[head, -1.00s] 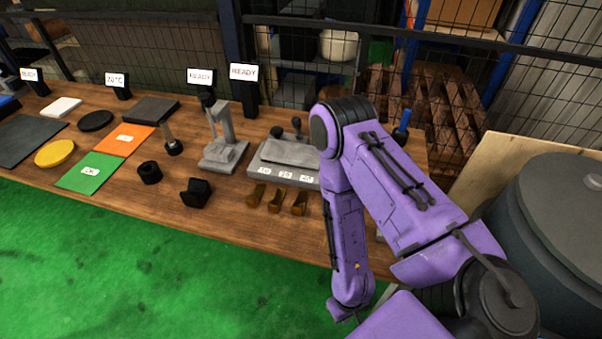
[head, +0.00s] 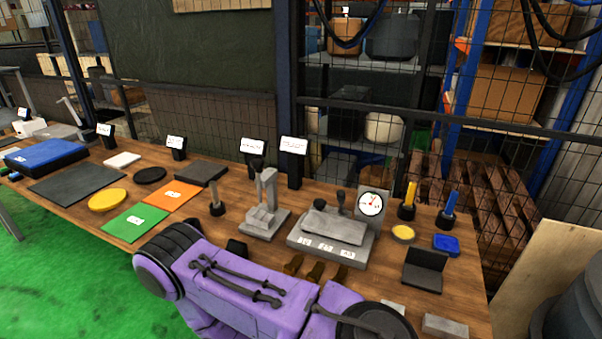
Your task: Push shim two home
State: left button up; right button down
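Several small brass-coloured pieces, apparently the shims, stick out at the front of a grey block fixture (head: 318,250) with three white labels. The left shim (head: 293,264), the middle shim (head: 315,271) and the right shim (head: 334,274) sit side by side below the labels. The labels are too small to read, so I cannot tell for sure which shim is two. How far each shim is seated cannot be told. My purple arm crosses the bottom, in front of the shims, and hides the table edge there. Neither gripper shows.
A dial gauge (head: 371,204) stands behind the fixture, and a grey stand (head: 264,212) is to its left. A black angled holder (head: 425,270) and a blue box (head: 446,242) are to the right. Green (head: 136,222) and orange (head: 171,196) mats lie left. Mesh fencing runs behind.

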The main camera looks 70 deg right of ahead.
aim_at(314, 276)
jog(key=z, duration=1.15)
